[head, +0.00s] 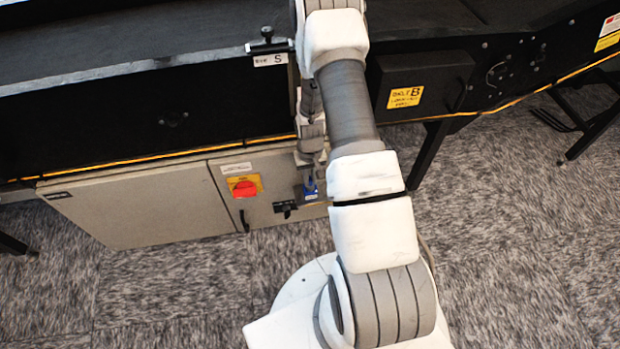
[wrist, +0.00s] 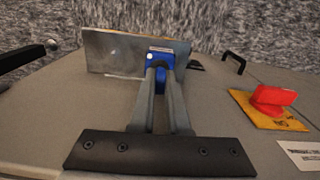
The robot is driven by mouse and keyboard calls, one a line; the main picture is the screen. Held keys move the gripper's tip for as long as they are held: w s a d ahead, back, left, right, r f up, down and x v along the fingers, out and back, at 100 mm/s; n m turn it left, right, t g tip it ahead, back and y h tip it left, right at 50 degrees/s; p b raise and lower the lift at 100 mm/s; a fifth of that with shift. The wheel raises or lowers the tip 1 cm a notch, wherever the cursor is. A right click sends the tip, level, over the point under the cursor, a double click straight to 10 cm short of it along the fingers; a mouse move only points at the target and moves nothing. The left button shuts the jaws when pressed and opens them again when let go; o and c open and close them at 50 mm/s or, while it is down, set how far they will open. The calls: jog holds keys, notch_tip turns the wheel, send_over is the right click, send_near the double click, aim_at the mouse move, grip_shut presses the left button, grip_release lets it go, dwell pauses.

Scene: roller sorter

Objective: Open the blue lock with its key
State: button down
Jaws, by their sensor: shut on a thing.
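The blue lock (head: 311,196) is at the front of the grey cabinet, near the right end. In the wrist view the blue lock (wrist: 153,57) has a pale label and sits against a bare metal plate (wrist: 108,54). My gripper (wrist: 161,72) is right at the lock, its fingers close together on a small blue piece that looks like the key. Key and lock run together in blue, so I cannot tell how far the key is in or turned. The fingers hide most of the key. In the head view my arm partly hides this spot.
A red rotary switch (wrist: 273,98) on a yellow plate sits beside the lock; it also shows in the head view (head: 244,188). A black cabinet handle (head: 244,221) is below it. The dark conveyor (head: 120,105) runs above the cabinet (head: 140,208). Carpet in front is clear.

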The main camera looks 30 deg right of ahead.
jog(key=shift+r+p, duration=1.75)
jog(key=shift+r, duration=0.8)
